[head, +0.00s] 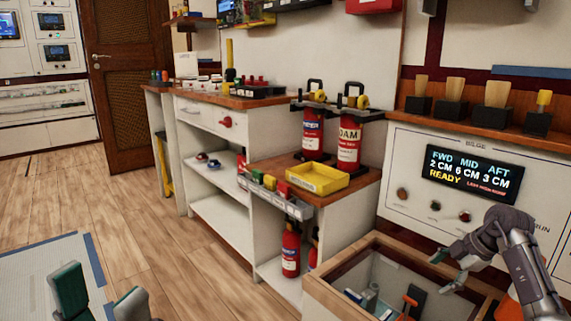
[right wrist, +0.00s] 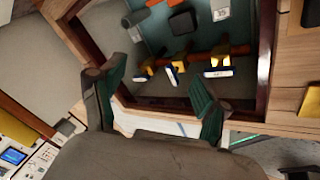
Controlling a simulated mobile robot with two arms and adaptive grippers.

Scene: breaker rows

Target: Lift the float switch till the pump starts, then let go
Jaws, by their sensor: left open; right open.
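My right gripper (head: 445,271) is open and empty above an open wooden-rimmed well (head: 322,285) below the bilge panel. In the right wrist view its green fingers (right wrist: 160,78) spread over the well. Inside are an orange part with a dark block (head: 411,301), and several small white, blue and yellow pieces (right wrist: 172,75) beside an orange bar (right wrist: 238,49). I cannot tell for certain which piece is the float switch. The bilge panel display (head: 467,172) reads FWD 2 cm, MID 6 cm, AFT 3 cm, READY. My left gripper (head: 102,292) is open and empty above the floor mat.
A shelf with several wooden-handled blocks (head: 452,98) runs above the panel. Left of the well, a cabinet carries a yellow tray (head: 318,179) and two red extinguishers (head: 349,140). The well's wooden rim surrounds the right gripper's working space. The wooden floor (head: 185,255) is clear.

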